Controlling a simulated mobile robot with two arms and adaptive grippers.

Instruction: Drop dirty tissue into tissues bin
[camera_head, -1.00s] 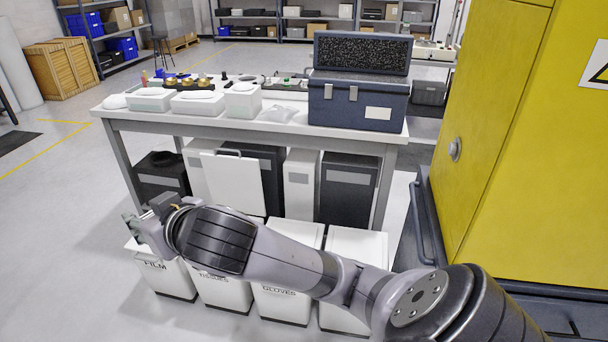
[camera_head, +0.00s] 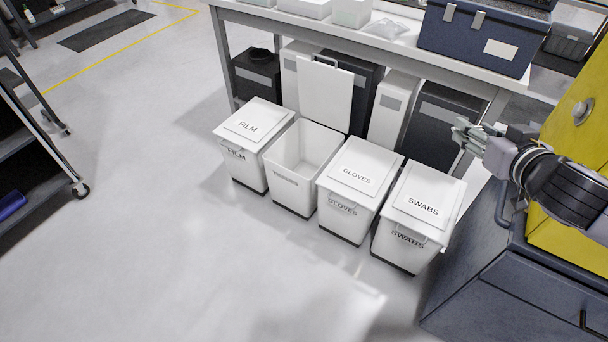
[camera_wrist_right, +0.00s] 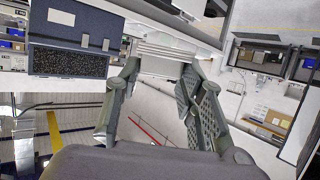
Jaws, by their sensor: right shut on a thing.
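The tissues bin (camera_head: 292,192) is a white bin in the front row, between the film and gloves bins. Its lid (camera_head: 325,92) stands upright, and its inside looks empty. My right gripper (camera_head: 460,137) is up at the right, beyond the swabs bin and beside the yellow cabinet, well away from the tissues bin. In the right wrist view its fingers (camera_wrist_right: 163,85) stand apart, with a pale striped shape (camera_wrist_right: 165,50) near their tips. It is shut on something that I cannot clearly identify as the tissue. My left gripper is not in view.
The film bin (camera_head: 254,127), gloves bin (camera_head: 356,172) and swabs bin (camera_head: 424,203) have closed lids. The floor in front is clear. A yellow cabinet (camera_head: 578,112) is at the right.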

